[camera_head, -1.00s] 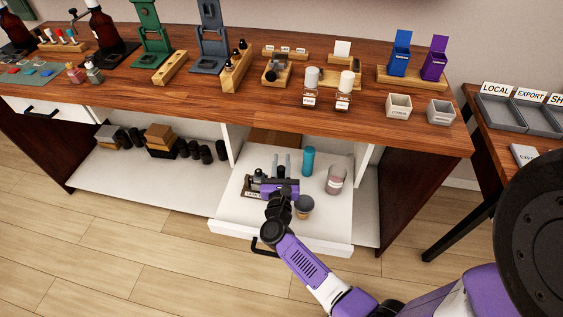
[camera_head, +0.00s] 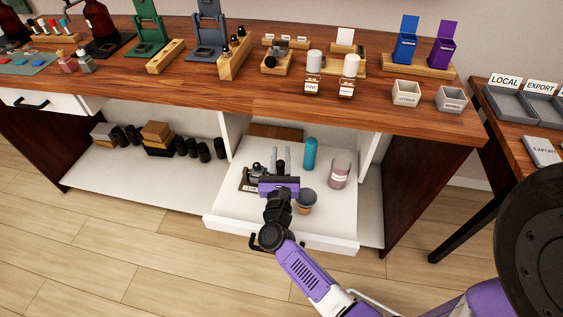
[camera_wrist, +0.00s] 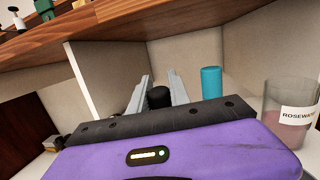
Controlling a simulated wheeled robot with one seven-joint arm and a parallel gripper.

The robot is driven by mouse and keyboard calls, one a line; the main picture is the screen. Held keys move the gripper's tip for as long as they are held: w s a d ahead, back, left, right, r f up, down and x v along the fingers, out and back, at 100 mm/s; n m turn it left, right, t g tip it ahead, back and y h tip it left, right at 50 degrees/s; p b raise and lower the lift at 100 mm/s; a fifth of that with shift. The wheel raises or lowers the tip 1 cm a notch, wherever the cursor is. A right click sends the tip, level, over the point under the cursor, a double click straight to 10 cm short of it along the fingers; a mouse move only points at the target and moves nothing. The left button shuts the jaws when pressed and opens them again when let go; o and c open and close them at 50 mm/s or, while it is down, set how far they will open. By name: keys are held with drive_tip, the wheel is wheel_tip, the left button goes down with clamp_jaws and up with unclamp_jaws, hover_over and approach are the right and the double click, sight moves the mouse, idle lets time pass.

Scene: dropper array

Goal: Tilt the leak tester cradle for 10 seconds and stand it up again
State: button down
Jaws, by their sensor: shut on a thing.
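The leak tester cradle (camera_head: 252,173) is a small dark stand with a partly readable label, on the white pull-out shelf. My purple and black gripper (camera_head: 280,151) reaches over the shelf from the front and covers the cradle's right part. In the wrist view, the two grey fingers of my gripper (camera_wrist: 158,80) stand on either side of a black rounded part (camera_wrist: 159,98), which looks like part of the cradle. The fingers are shut on it. The gripper's own body hides the lower part, so the cradle's tilt cannot be told.
On the pull-out shelf (camera_head: 225,222), a teal cylinder (camera_head: 310,154) stands behind right, a pink glass labelled ROSEWATER (camera_wrist: 291,112) to the right, and a grey-topped jar (camera_head: 306,200) close beside my gripper. The wooden counter (camera_head: 190,88) overhangs behind. The shelf's front right is clear.

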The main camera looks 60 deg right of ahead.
drive_tip(key=a+t+b, duration=0.1)
drive_tip(key=b, duration=0.3)
drive_tip(key=shift+s+a+h, duration=0.1)
drive_tip(key=shift+h, duration=0.3)
drive_tip(key=c, duration=1.2)
unclamp_jaws()
drive_tip(key=shift+s, duration=0.1)
drive_tip(key=shift+b+v, duration=0.55)
drive_tip(key=shift+v, duration=3.3)
